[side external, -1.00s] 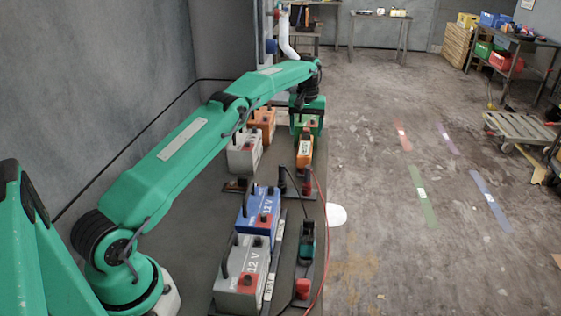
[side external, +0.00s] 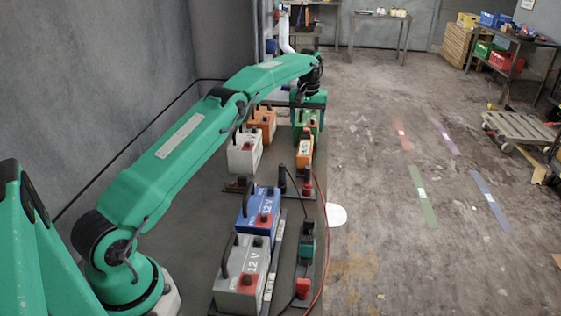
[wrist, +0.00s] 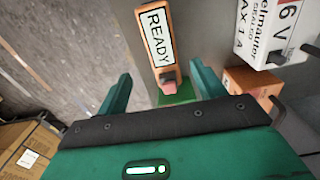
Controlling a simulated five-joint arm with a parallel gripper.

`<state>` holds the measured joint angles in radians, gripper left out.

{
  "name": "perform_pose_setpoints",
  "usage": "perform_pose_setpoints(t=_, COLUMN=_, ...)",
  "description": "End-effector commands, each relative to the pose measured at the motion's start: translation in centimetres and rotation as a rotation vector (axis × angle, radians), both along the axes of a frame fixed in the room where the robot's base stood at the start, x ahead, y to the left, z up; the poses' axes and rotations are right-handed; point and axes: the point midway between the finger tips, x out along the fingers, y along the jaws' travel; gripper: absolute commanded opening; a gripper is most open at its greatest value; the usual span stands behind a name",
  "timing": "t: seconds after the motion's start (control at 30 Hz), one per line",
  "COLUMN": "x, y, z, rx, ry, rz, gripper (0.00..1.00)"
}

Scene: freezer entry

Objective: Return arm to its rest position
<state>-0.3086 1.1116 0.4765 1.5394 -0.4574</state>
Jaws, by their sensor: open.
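My green gripper (wrist: 161,70) shows in the wrist view with its two fingers spread wide. Nothing is held between them. Beyond the fingers is an orange device (wrist: 155,35) with a READY label and a reddish end, and a patch of green lies below it. In the side external view my arm reaches across the bench to its far end. My gripper (side external: 308,108) hangs there, just behind the orange device (side external: 304,150); its fingertips are not clear in that view.
A grey 12 V battery (side external: 240,280) and a blue one (side external: 257,215) stand on the bench (side external: 190,235) close to my arm. A white battery (side external: 245,155) and an orange one (side external: 264,120) stand farther back. A grey wall (side external: 80,80) is at left; open floor lies right.

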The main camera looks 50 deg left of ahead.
Motion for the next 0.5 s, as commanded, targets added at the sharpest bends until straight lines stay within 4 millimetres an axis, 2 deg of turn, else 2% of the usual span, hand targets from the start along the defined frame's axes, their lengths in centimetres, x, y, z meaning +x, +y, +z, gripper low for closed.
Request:
perform_pose_setpoints(t=0.27, x=-1.0, y=-2.1, z=4.6, rx=0.013, ry=-0.04, rz=-0.064, gripper=0.69)
perform_pose_setpoints(t=0.5, x=-2.7, y=-4.3, z=8.6, rx=0.028, ry=-0.078, rz=-0.13, gripper=0.69)
